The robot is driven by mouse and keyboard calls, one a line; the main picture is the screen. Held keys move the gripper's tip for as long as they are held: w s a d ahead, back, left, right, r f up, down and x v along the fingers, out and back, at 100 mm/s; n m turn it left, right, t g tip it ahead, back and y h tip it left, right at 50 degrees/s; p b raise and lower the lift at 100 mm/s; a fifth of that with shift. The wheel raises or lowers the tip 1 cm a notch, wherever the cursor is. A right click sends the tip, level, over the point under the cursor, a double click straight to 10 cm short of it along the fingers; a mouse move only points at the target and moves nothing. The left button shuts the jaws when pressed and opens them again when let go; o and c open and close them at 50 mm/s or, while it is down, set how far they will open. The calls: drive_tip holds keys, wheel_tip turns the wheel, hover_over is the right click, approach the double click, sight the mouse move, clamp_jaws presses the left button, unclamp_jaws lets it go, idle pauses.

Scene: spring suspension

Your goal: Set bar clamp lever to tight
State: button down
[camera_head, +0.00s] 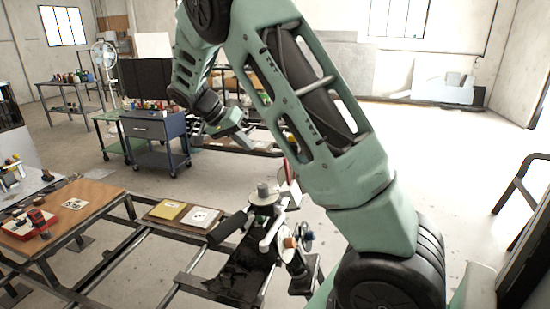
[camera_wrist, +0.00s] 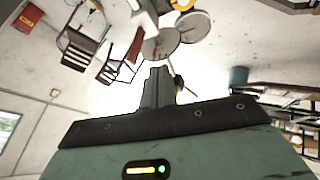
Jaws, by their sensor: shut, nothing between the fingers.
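I cannot make out for sure which part is the bar clamp or its lever. In the head view, a cluster of hardware stands on the dark metal frame: a grey disc on a post (camera_head: 264,193), a pale lever-like arm (camera_head: 271,230) and a black cylindrical grip (camera_head: 228,228). A red upright part (camera_head: 289,172) rises behind them. My gripper (camera_head: 246,143) is up and beyond this cluster, apart from it. In the wrist view, my gripper's fingers (camera_wrist: 158,86) are together with nothing between them. Round grey discs (camera_wrist: 161,46) show past the fingertips.
Yellow and white panels (camera_head: 168,210) sit on the frame. A blue cart (camera_head: 155,135) and a fan (camera_head: 104,55) stand farther back. Open floor (camera_head: 440,200) lies to the right.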

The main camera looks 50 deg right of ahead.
sight(287, 171)
drive_tip(key=s+d+f+p, duration=0.4)
drive_tip(key=s+d+f, duration=0.1)
drive_tip(key=s, duration=0.1)
drive_tip(key=shift+d+f, duration=0.2)
drive_tip(key=shift+d, duration=0.2)
drive_tip(key=shift+s, duration=0.15)
